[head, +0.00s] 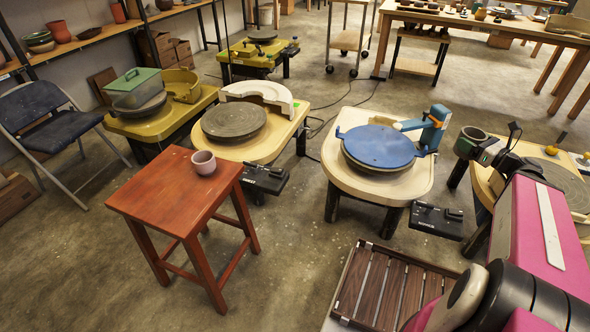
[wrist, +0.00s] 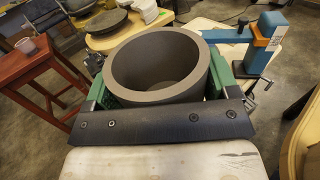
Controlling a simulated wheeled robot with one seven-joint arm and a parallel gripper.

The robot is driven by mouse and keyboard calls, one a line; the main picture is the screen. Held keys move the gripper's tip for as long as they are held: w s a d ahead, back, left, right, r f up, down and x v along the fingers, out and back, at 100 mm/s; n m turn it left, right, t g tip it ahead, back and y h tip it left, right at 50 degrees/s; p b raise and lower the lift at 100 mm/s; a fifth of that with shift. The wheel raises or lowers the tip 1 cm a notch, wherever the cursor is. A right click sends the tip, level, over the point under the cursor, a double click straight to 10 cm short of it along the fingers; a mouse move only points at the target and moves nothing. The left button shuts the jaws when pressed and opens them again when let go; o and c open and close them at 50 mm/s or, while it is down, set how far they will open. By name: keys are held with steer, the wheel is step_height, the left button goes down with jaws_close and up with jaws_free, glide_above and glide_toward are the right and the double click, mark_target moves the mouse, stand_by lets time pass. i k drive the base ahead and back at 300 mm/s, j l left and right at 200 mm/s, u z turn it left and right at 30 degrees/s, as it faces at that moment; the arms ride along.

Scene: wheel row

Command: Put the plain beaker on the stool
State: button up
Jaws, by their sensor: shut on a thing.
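My gripper (head: 478,147) is at the right of the head view, shut on a plain dark grey beaker (head: 467,143). In the wrist view the beaker (wrist: 155,70) sits upright between the green finger pads, its open mouth facing up, and it looks empty. The red wooden stool (head: 150,190) stands at the left of the head view, well apart from my gripper. A small pinkish-grey cup (head: 204,163) stands upright near the back right of its top. The stool (wrist: 30,72) also shows at the left of the wrist view.
A potter's wheel with a blue disc (head: 378,148) and a blue arm (head: 433,128) stands between my gripper and the stool. Another wheel (head: 234,120) stands behind the stool. A folding chair (head: 50,115) is at the left. A slatted wooden rack (head: 390,290) lies in front.

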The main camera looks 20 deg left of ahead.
mark_target(171, 188)
steer(key=u, duration=0.5)
steer(key=k+j+u, duration=0.1)
steer(key=u, duration=0.4)
steer(key=j+u, duration=0.2)
steer(key=u, duration=0.3)
steer(key=j+u, duration=0.1)
steer(key=u, duration=0.35)
